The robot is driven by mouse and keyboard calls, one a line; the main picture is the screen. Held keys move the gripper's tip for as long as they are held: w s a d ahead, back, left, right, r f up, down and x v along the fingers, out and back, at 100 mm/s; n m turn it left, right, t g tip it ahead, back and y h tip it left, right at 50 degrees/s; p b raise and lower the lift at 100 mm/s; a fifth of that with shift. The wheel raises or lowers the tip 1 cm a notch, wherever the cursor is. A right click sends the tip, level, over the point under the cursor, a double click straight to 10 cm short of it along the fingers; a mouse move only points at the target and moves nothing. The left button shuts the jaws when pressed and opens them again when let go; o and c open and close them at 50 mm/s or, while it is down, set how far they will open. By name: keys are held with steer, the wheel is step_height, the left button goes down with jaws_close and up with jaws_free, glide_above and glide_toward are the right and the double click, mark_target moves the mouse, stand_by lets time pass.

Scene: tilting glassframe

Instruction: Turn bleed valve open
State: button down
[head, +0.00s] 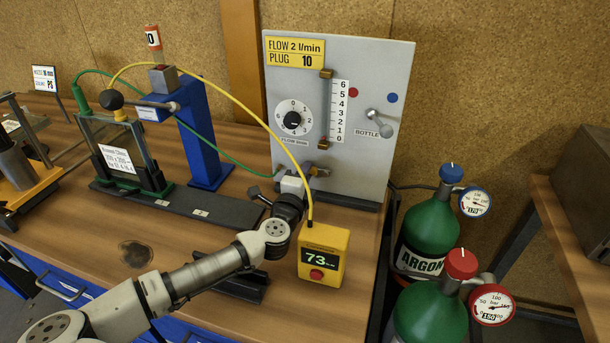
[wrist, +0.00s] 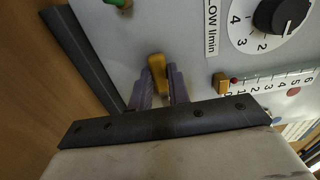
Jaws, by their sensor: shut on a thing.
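A grey panel (head: 360,70) stands upright on the bench. A small brass-yellow lever (wrist: 157,70), apparently the bleed valve, sticks out of its lower part. My gripper (wrist: 160,88) is shut on this lever, with one purple-grey finger on each side of it. In the head view my gripper (head: 306,179) reaches the panel's lower left, below the flow scale (head: 339,110). There the lever is mostly hidden by the gripper. No label for it is readable.
Above the grip are the black flow knob (head: 292,120) and a bottle lever (head: 380,124). A yellow meter box (head: 323,257) reading 73 stands just in front. A green hose (head: 230,152) runs to the panel. Green gas bottles (head: 428,238) stand at the right.

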steer(key=shift+f+n+b, duration=0.4)
steer(key=shift+n+b, duration=0.3)
steer(key=shift+r, duration=0.1)
steer(key=c, duration=1.3)
jaws_free()
steer(key=shift+s, duration=0.1)
steer(key=b+v, duration=0.4)
steer(key=v, duration=0.9)
steer(key=shift+s+a, duration=0.1)
steer(key=shift+s, duration=0.25)
